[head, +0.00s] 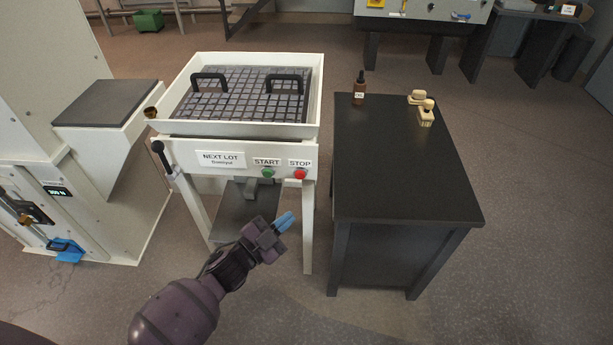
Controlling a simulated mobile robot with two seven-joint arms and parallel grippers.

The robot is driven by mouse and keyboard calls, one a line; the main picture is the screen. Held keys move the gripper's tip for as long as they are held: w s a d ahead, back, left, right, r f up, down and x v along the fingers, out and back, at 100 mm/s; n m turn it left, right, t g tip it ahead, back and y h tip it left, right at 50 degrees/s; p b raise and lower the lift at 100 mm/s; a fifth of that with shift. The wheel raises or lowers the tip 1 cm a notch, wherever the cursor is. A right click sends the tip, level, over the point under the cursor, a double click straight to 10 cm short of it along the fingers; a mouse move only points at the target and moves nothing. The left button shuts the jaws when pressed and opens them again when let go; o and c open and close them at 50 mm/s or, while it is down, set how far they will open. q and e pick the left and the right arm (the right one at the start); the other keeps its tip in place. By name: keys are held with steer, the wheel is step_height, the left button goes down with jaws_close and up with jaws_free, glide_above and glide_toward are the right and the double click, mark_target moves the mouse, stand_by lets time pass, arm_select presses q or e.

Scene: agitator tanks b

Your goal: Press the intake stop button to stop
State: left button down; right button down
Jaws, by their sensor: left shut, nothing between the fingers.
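The red stop button (300,174) sits on the white front panel of the intake station (190,152), under a label reading STOP. The green start button (267,172) is just left of it, under a label reading START. My left gripper (287,220) is shut and empty, with blue fingertips together. In the picture it shows below the two buttons, in front of the station, apart from the stop button and pointing up and to the right. My right gripper is not in view.
The station's tray holds a grey grid (243,95) with two black handles. A black lever (159,150) is at its left corner. A black table (400,180) stands close on the right, bearing a brown bottle (359,92) and wooden brushes (425,112). Floor is free in front.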

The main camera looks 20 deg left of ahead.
mark_target(300, 175)
arm_select(q)
steer(key=shift+w+d+f+m+h, duration=0.15)
steer(key=shift+w+d+m+h, duration=0.15)
steer(key=shift+w, duration=0.2)
steer(key=shift+w+d+f+m+h, duration=0.1)
steer(key=shift+w+d+m+h, duration=0.2)
steer(key=shift+w, duration=0.15)
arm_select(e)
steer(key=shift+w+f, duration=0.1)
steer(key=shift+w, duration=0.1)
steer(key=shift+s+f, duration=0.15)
arm_select(q)
steer(key=w+a+b, duration=0.2)
steer(key=w, duration=0.6)
steer(key=shift+w+a, duration=0.2)
steer(key=shift+w, duration=0.05)
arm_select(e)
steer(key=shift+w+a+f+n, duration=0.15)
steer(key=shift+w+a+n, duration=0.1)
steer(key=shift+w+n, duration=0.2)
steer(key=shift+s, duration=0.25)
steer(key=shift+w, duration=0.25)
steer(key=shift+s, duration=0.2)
